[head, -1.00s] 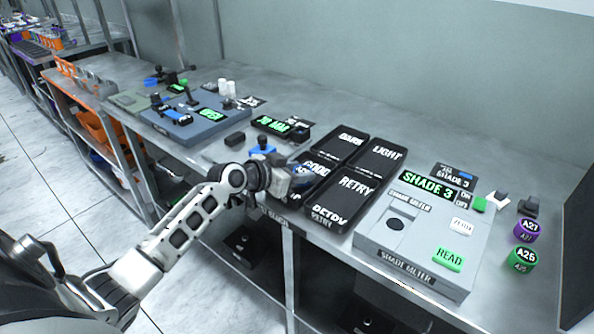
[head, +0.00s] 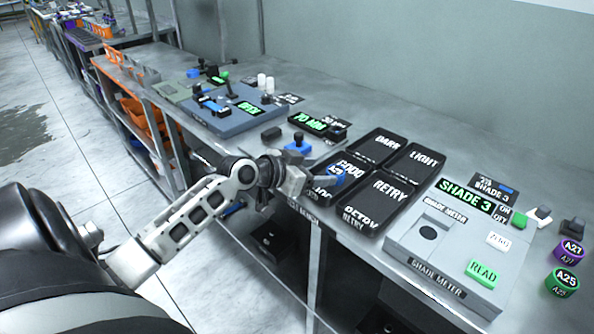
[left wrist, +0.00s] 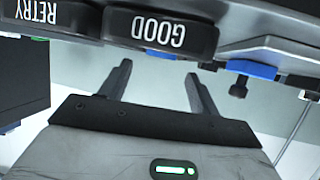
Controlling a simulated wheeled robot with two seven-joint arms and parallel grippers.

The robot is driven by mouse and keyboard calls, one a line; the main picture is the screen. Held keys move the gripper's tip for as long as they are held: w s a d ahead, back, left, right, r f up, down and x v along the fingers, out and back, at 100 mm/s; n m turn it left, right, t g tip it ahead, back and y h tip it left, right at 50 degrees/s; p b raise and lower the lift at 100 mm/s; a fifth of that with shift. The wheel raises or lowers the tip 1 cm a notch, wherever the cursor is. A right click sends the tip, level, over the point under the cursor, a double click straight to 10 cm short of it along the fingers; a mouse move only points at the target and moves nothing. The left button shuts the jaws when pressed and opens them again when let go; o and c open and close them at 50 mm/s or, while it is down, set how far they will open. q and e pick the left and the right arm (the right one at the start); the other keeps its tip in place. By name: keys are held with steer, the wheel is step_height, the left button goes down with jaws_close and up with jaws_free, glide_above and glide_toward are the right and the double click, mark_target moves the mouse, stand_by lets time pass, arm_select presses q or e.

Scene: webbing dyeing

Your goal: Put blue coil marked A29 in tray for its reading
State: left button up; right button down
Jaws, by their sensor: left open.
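A blue piece (head: 337,174), likely the blue coil, lies at the GOOD tray (head: 322,190); its marking is not readable. In the left wrist view a bit of blue (left wrist: 160,54) shows at the edge of the GOOD tray (left wrist: 160,32), which appears upside down. My left gripper (head: 312,181) is beside that tray, close to the blue piece. Its two fingers (left wrist: 158,70) are apart with nothing between them. The shade meter (head: 445,262) has a display (head: 466,196) reading SHADE 3. My right gripper is not in view.
The DARK (head: 378,146), LIGHT (head: 418,160) and RETRY (head: 388,200) trays adjoin the GOOD tray. A blue block with a black knob (head: 298,147) stands behind my gripper. Purple A27 (head: 570,250) and green A25 (head: 563,281) coils stand at the right.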

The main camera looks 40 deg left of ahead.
arm_select(q)
steer(key=v, duration=0.6)
steer(key=shift+s+r, duration=0.15)
steer(key=shift+s, duration=0.2)
steer(key=s+d+f+n+g+y, duration=0.1)
steer(key=s+d+f+g+y, duration=0.1)
steer(key=s+d+f+g, duration=0.6)
steer(key=s+d+f+g+y, duration=0.1)
steer(key=s+d+f, duration=0.4)
steer(key=s+d, duration=0.65)
steer(key=w+d+f+t+h, duration=0.2)
steer(key=w+d+f+t, duration=0.1)
steer(key=f+t, duration=0.3)
steer(key=shift+w+f, duration=0.35)
steer(key=shift+f, duration=0.15)
steer(key=shift+d, duration=0.1)
